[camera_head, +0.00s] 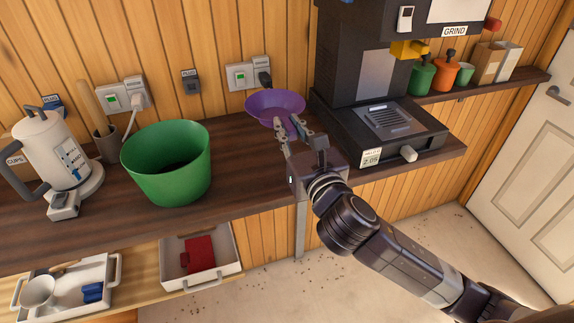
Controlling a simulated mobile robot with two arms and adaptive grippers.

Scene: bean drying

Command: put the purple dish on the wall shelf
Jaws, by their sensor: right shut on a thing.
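The purple dish (274,105) is a wide shallow bowl near the back of the dark counter, in front of the wall and left of the black machine. My right gripper (288,124) reaches in from the lower right and is shut on the dish's near rim. The dish looks roughly level. I cannot tell whether its base touches the counter. My left gripper is not in view.
The black grinder (382,125) stands between the dish and the shelf. A green bucket (168,170) and white kettle (55,155) stand left on the counter (235,175).

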